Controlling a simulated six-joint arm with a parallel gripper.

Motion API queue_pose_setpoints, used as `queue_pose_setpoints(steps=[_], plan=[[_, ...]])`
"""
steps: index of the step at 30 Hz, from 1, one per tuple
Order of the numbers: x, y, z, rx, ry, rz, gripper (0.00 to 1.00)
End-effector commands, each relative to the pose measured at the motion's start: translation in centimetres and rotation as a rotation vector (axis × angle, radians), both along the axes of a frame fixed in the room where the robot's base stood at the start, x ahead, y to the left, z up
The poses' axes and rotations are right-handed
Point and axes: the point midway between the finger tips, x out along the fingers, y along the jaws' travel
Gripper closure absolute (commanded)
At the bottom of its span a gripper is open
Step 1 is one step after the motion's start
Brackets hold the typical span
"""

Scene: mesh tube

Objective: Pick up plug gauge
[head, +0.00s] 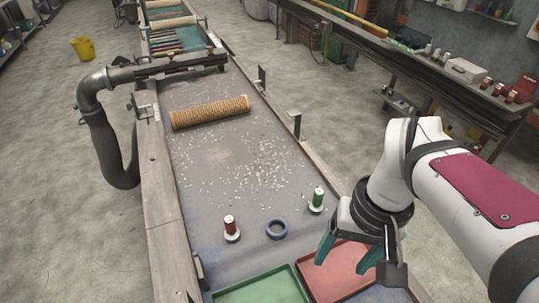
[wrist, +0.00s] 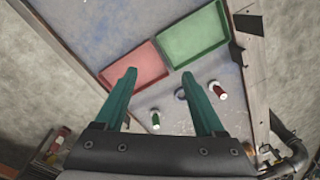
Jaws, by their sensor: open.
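Two small upright pieces look like plug gauges: one with a red body (head: 230,224) on a white base, one with a green body (head: 318,195) on a white base. Both stand on the grey bench, and I cannot tell which one the task names. They also show in the wrist view, the red one (wrist: 217,89) at the right and the green one (wrist: 156,119) between my fingers. The wrist view shows the spread fingers (wrist: 159,74).
A green tray (head: 262,288) sits beside the red tray at the near end. A tan mesh tube (head: 209,112) lies across the bench farther back, with pale scraps scattered before it. A grey duct (head: 105,125) stands at the left. The bench has raised side edges.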

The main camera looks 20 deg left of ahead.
Motion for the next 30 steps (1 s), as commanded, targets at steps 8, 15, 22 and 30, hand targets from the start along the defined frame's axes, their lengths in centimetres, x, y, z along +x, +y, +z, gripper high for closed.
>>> queue_pose_setpoints(steps=[8,15,22,30], plan=[[10.3,22.6,-5.6,-0.048,-0.081,1.085,0.29],[9.8,27.9,-9.8,-0.056,-0.099,1.319,0.29],[9.9,27.7,-16.3,-0.057,-0.099,1.315,0.29],[10.2,27.6,-20.6,-0.056,-0.099,1.31,0.29]])
